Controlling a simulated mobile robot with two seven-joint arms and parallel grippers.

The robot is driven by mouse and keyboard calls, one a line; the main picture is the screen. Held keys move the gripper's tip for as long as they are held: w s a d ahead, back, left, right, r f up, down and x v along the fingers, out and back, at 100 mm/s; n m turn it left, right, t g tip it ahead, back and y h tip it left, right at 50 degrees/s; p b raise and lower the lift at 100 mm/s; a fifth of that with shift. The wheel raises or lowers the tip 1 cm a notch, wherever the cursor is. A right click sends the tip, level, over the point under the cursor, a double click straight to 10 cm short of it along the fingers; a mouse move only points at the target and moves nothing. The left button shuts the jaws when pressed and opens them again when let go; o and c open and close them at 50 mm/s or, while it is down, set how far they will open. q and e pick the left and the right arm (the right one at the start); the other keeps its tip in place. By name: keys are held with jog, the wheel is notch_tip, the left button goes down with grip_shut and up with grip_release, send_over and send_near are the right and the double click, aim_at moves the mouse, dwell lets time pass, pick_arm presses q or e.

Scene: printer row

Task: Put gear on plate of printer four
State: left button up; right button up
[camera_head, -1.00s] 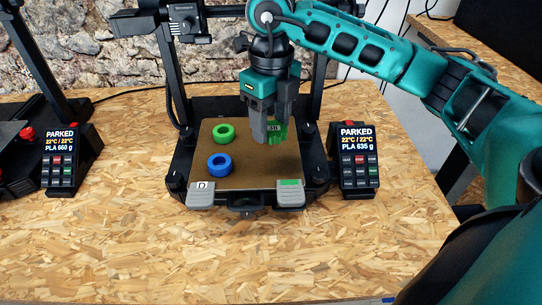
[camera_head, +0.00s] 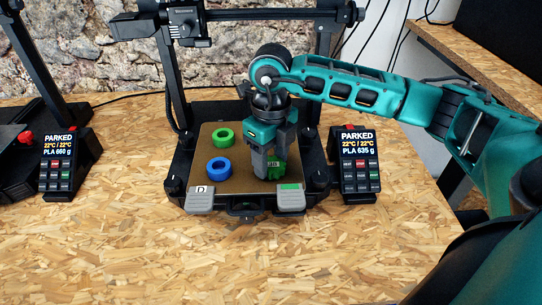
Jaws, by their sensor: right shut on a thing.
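My right gripper (camera_head: 265,174) points down over the right front part of a brown printer plate (camera_head: 233,180). It is shut on a green piece (camera_head: 278,171), which I take to be the gear; the fingers hide much of it. The piece is low over the plate; I cannot tell whether it touches. The plate belongs to the middle printer, whose left front clip (camera_head: 199,200) has a label like "D". A green ring (camera_head: 223,134) and a blue ring (camera_head: 219,167) lie on the left half of the plate. My left gripper is not in view.
A control box (camera_head: 356,165) reading "PARKED" stands right of the printer, another (camera_head: 64,165) to its left. The dark printer frame (camera_head: 172,80) rises behind the plate, its crossbar (camera_head: 270,15) above. The chipboard table (camera_head: 200,255) is clear in front.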

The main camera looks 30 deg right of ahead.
aim_at(271, 163)
jog(key=o, duration=1)
notch_tip(271, 163, up, 12)
jog(key=p, duration=0.1)
jog(key=shift+p, duration=0.3)
